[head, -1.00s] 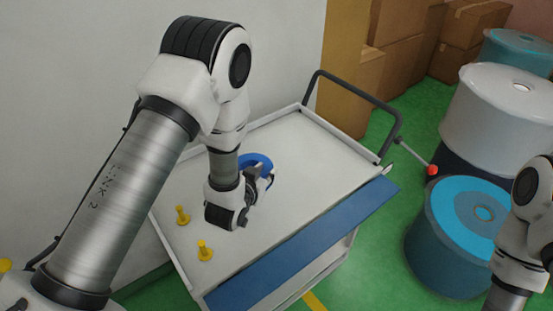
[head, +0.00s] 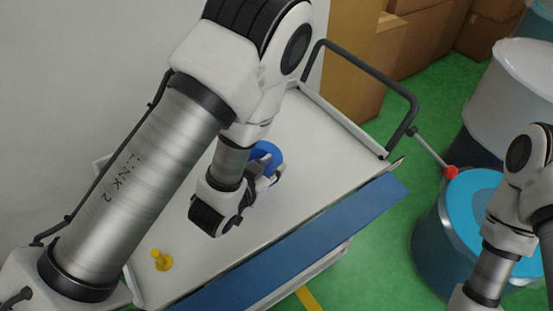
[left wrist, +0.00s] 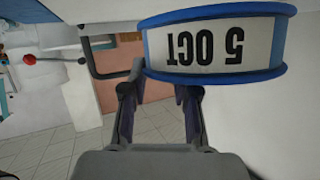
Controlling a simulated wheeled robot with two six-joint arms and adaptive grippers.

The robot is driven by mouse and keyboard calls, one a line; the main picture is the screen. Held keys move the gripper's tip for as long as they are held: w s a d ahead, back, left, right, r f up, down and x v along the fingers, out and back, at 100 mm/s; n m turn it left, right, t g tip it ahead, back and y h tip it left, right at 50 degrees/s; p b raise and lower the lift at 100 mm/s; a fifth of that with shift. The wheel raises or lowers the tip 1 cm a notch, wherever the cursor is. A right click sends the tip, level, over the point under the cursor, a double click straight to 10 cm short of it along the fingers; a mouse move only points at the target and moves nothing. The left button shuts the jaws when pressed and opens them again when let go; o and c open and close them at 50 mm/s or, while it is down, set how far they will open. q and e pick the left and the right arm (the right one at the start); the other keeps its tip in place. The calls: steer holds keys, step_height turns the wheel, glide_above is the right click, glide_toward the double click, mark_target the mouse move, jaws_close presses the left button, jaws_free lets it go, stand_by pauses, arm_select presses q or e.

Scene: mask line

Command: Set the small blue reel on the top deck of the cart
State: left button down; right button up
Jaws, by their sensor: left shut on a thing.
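The small blue reel (head: 268,155) is over the white top deck (head: 320,135) of the cart, partly hidden behind my left gripper (head: 262,178). My left gripper is shut on it. In the left wrist view the reel (left wrist: 215,43) fills the upper part, with blue rims and a white band reading "5 OCT" upside down. The fingers (left wrist: 160,88) reach up to its lower rim. I cannot tell whether the reel touches the deck. My right arm shows at the right edge; its gripper is out of view.
A yellow peg (head: 161,261) stands on the deck near the left. A blue strip (head: 300,245) runs along the cart's front side. A dark handle (head: 385,82) rises at the far end. A red-tipped rod (head: 451,172), large drums (head: 440,240) and cardboard boxes (head: 415,45) stand beyond.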

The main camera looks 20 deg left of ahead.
mark_target(277, 151)
arm_select(q)
steer(key=w+f+p, duration=0.1)
steer(key=w, duration=0.2)
steer(key=w+a+f+p, duration=0.1)
steer(key=w, duration=0.2)
steer(key=w+f+p, duration=0.1)
steer(key=w+f, duration=0.1)
steer(key=w, duration=0.1)
steer(key=shift+w+a, duration=0.35)
steer(key=shift+w, duration=0.05)
steer(key=shift+f, duration=0.1)
steer(key=shift+f+b, duration=0.5)
steer(key=shift+f, duration=0.05)
steer(key=shift+s, duration=0.1)
steer(key=c, duration=0.9)
jaws_free()
